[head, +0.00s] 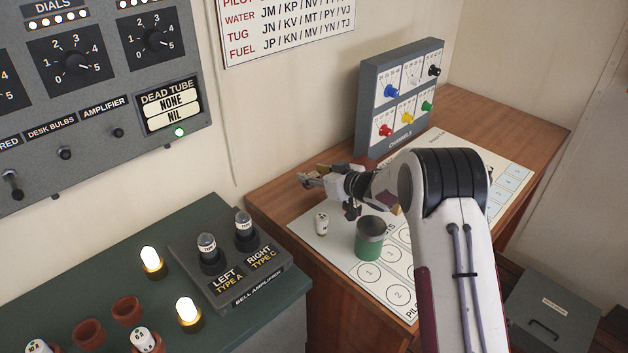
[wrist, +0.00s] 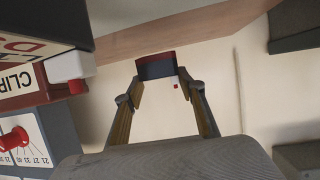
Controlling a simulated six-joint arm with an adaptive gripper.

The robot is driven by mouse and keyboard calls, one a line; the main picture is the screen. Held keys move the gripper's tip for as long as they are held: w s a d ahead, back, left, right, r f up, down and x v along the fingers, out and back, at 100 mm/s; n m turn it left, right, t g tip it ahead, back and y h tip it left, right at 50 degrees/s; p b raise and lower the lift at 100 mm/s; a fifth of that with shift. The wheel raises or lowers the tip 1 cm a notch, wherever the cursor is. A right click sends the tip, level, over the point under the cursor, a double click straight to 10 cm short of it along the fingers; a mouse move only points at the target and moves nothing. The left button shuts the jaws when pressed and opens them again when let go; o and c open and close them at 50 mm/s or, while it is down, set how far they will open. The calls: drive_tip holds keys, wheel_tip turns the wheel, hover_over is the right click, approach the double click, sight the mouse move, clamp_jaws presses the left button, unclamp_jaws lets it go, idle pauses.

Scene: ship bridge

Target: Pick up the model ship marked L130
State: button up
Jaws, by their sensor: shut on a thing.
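My gripper (head: 316,178) is over the far left part of the wooden desk, beside the wall. In the wrist view its two fingers (wrist: 158,88) are closed in on a small dark block with a red edge (wrist: 156,66) at their tips. I take this block to be the model ship, but no L130 mark can be read on it. In the head view the held thing is too small to make out clearly. My arm hides part of the desk.
A white chart (head: 398,262) covers much of the desk (head: 545,128). A green cup (head: 369,240) and a small white cylinder (head: 321,223) stand near my gripper. The grey channels box (head: 402,98) with coloured knobs stands behind. A bell amplifier (head: 230,265) sits at left.

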drive_tip(key=shift+r, duration=3.6)
drive_tip(key=shift+d, duration=0.1)
